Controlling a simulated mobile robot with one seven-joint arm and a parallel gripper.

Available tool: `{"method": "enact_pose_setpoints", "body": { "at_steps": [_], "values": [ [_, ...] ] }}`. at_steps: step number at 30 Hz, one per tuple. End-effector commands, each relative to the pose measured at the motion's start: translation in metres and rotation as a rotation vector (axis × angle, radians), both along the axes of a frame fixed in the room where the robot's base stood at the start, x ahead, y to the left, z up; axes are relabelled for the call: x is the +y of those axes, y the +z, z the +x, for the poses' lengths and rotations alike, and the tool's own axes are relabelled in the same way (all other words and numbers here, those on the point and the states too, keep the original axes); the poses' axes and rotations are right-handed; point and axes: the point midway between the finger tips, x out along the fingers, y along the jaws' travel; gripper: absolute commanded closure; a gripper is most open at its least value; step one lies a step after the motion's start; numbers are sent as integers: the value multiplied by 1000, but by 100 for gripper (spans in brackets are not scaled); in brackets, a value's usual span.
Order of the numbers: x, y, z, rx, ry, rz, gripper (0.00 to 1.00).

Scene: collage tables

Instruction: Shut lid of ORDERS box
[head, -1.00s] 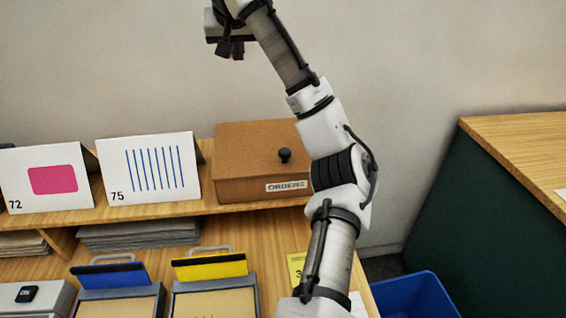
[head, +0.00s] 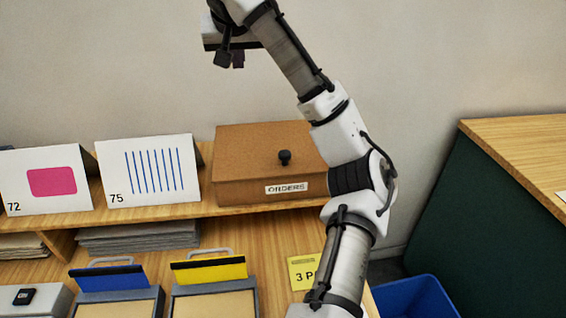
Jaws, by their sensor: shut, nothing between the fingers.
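The brown ORDERS box (head: 240,192) stands on the raised shelf in the head view, with a white ORDERS label (head: 286,188) on its front. Its lid (head: 245,148) lies down flat over the box, with no gap that I can see, and carries a black knob (head: 285,157). My arm hides the box's right edge. My gripper (head: 230,60) is high above and left of the lid, near the top of the view, against the wall. It is shut and empty, apart from the box.
Cards numbered 72 (head: 50,180) and 75 (head: 150,177) stand left of the box. Below are grey paper stacks (head: 140,236), blue (head: 108,278) and yellow (head: 209,270) clip holders and a yellow note (head: 305,272). A blue bin (head: 415,298) sits lower right.

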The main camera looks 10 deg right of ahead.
Motion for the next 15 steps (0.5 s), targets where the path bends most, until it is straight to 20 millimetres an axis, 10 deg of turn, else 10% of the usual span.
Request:
{"method": "enact_pose_setpoints", "body": {
  "at_steps": [15],
  "values": [
    [0, 27, 0, 0, 0, 0, 100]
  ]
}}
